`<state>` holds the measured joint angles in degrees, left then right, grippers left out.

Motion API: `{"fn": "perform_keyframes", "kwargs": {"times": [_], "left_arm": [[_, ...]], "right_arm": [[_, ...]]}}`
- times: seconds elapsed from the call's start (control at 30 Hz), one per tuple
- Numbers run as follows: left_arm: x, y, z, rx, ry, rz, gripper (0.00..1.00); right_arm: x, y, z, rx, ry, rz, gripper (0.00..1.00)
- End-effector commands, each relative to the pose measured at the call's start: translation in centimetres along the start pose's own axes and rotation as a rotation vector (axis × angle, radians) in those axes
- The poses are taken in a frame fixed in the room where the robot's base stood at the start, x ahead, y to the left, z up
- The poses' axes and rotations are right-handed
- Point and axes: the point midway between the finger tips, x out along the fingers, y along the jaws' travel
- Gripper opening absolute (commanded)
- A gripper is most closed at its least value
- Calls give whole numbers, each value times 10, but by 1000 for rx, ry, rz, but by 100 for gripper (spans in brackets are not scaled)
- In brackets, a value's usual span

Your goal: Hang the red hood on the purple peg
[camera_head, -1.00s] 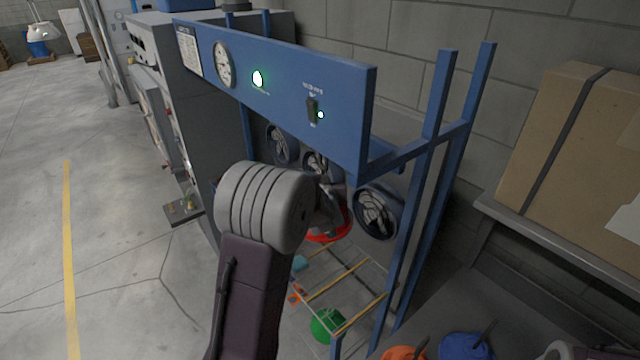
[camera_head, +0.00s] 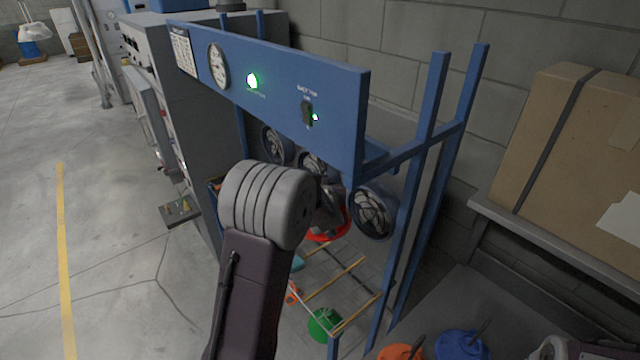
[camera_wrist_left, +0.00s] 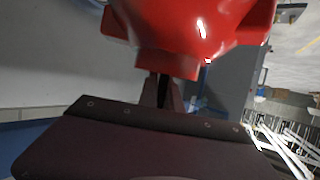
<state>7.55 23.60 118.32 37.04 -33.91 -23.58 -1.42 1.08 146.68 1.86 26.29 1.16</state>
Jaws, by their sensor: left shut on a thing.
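The red hood (camera_head: 330,230) is partly hidden behind my left arm, inside the blue frame, below the fans. My left gripper (camera_head: 326,200) is shut on it. In the left wrist view the glossy red hood (camera_wrist_left: 195,30) fills the top middle, directly beyond the left gripper (camera_wrist_left: 160,88). The fingers show only as a dark narrow shape under the hood's lower part. I cannot make out the purple peg in either view. My right gripper is not clearly seen.
The blue frame's panel (camera_head: 270,85) and posts (camera_head: 428,150) surround the arm. Fans (camera_head: 372,210) sit close behind the hood. Orange (camera_head: 402,352) and blue (camera_head: 461,346) hoods sit at the bottom right.

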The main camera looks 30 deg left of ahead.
Motion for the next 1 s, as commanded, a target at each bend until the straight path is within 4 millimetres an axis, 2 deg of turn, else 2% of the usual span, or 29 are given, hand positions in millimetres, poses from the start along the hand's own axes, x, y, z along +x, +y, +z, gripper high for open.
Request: {"fn": "perform_keyframes", "kwargs": {"times": [1.0], "left_arm": [[20,29,-10,0,2,1,0]], "right_arm": [[-24,0,-2,0,0,0,36]]}}
